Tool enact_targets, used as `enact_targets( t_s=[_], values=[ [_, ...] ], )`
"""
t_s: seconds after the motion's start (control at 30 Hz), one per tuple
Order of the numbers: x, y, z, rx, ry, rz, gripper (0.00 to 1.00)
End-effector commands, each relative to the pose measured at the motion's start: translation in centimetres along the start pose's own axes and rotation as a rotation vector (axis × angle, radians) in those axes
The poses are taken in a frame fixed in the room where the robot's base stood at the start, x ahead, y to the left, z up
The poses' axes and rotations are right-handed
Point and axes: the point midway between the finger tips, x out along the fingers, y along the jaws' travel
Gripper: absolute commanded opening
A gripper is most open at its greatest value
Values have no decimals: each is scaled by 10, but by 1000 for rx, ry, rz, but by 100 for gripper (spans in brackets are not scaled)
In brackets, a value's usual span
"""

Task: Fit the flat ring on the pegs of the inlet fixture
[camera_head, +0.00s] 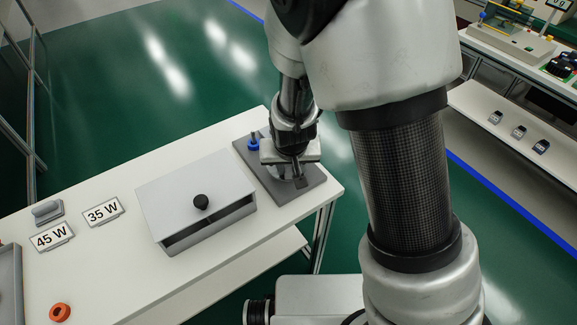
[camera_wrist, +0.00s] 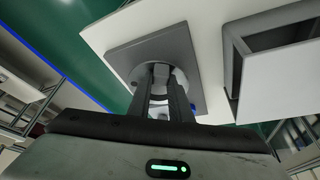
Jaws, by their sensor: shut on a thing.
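The inlet fixture is a dark grey square plate (camera_head: 312,186) at the far right end of the white table, with a blue part (camera_head: 254,145) standing near its back left. It also fills the upper middle of the wrist view (camera_wrist: 187,60). My gripper (camera_head: 293,168) points down over the plate, shut on a pale grey round piece (camera_wrist: 139,74), which looks like the flat ring. The ring lies at or just above the plate. The fingers (camera_wrist: 161,76) hide part of it. The pegs are hidden, and I cannot tell whether the ring sits on them.
A grey box (camera_head: 190,190) with a black knob stands left of the fixture. Signs reading 45 W (camera_head: 52,237) and 35 W (camera_head: 103,212), a grey block (camera_head: 47,211) and an orange ring-shaped piece (camera_head: 60,312) lie farther left. The table edge is close beyond the plate.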

Motion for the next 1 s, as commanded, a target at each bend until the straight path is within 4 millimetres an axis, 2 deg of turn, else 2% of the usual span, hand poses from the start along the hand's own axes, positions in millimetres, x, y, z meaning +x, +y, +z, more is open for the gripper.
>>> enact_targets(
  t_s=[0.7, 1.0],
  values=[
    [8, 0, 3, 0, 0, 0, 0],
    [0, 0, 0, 0, 0, 0, 0]
  ],
)
